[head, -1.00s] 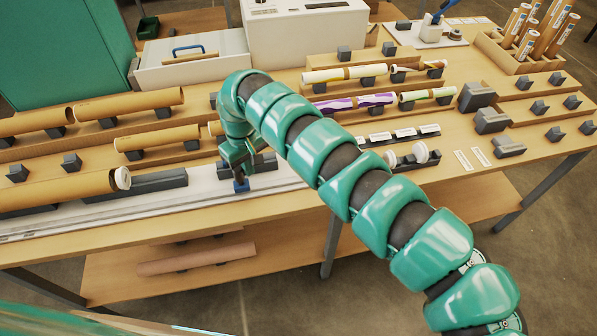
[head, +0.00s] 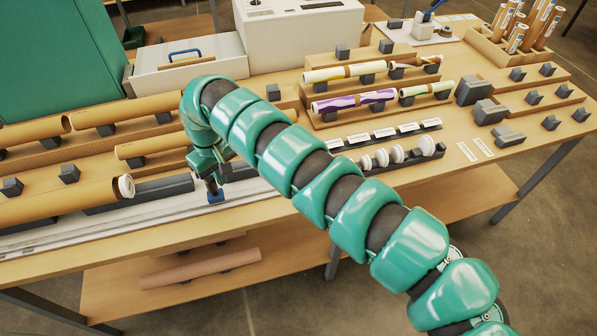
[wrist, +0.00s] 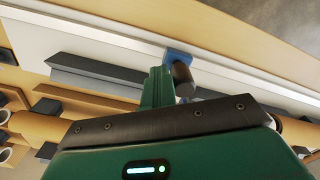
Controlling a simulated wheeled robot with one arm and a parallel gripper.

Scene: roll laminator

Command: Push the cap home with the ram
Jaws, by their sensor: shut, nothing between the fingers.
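The ram is a small blue block (head: 215,196) on a pale rail, with a dark upright post that shows in the wrist view (wrist: 183,78). My gripper (head: 211,180) is shut and empty, low at the ram. In the wrist view its green fingers (wrist: 158,88) stand close beside the post; I cannot tell for sure whether they touch. The white cap (head: 126,186) sits at the right end of a brown tube (head: 60,202) lying along the rail, left of the ram with a gap between. How deep the cap sits is not clear.
A dark long block (head: 152,190) lies behind the rail. More brown tubes (head: 155,143) rest on cradles behind. A rack of white caps (head: 397,154) and patterned rolls (head: 355,101) stand to the right. My arm crosses over the table's middle.

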